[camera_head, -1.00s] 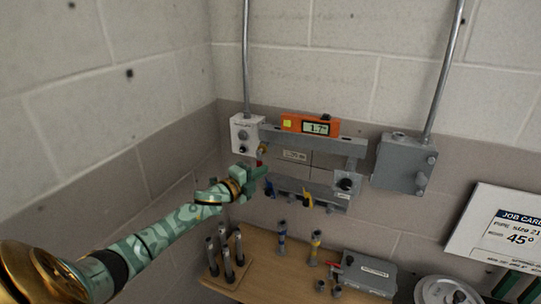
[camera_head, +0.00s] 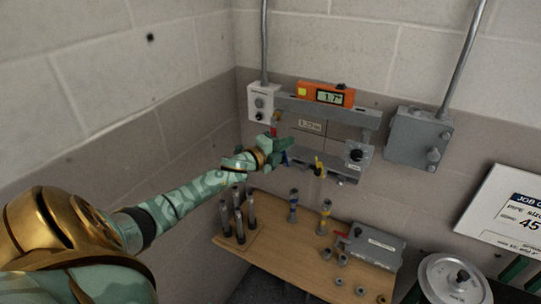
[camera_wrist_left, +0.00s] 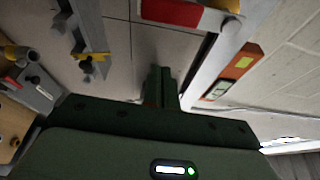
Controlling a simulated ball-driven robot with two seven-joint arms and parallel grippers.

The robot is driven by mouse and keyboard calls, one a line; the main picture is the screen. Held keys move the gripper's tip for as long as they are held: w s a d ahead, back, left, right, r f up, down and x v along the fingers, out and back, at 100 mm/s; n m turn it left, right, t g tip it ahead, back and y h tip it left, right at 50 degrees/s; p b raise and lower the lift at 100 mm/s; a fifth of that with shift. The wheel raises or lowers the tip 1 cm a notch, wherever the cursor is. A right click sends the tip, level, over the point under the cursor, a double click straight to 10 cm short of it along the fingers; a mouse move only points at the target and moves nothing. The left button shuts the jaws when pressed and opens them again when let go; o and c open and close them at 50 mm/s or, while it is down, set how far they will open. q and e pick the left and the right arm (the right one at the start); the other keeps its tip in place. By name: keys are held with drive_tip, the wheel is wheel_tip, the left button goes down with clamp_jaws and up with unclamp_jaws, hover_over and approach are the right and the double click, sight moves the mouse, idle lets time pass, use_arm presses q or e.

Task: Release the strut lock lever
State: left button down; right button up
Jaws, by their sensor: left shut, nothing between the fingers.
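A small red piece (camera_head: 274,131), which may be the strut lock lever, shows at the left end of the grey strut frame (camera_head: 368,119) on the wall. In the left wrist view a red part with a white end (camera_wrist_left: 172,11) lies at the top, beyond my fingertips. My left gripper (camera_head: 287,146) is in front of the frame's left side, below and right of the red piece. Its fingers also show in the left wrist view (camera_wrist_left: 161,80), shut with nothing between them. I see a gap between them and the red part. My right gripper is not in view.
An orange digital level (camera_head: 326,94) reading 1.7° sits on the frame's top. Grey boxes with conduits (camera_head: 419,139) flank the frame. A wooden shelf (camera_head: 290,258) holds fittings and tools.

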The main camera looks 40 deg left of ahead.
use_arm(q)
drive_tip(key=s+a+b, duration=0.1)
drive_tip(key=s+a, duration=0.1)
drive_tip(key=s, duration=0.7)
drive_tip(key=shift+s+f, duration=0.15)
drive_tip(key=shift+s, duration=0.2)
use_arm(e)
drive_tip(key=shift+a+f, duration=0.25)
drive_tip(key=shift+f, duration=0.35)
use_arm(q)
drive_tip(key=shift+d, duration=0.15)
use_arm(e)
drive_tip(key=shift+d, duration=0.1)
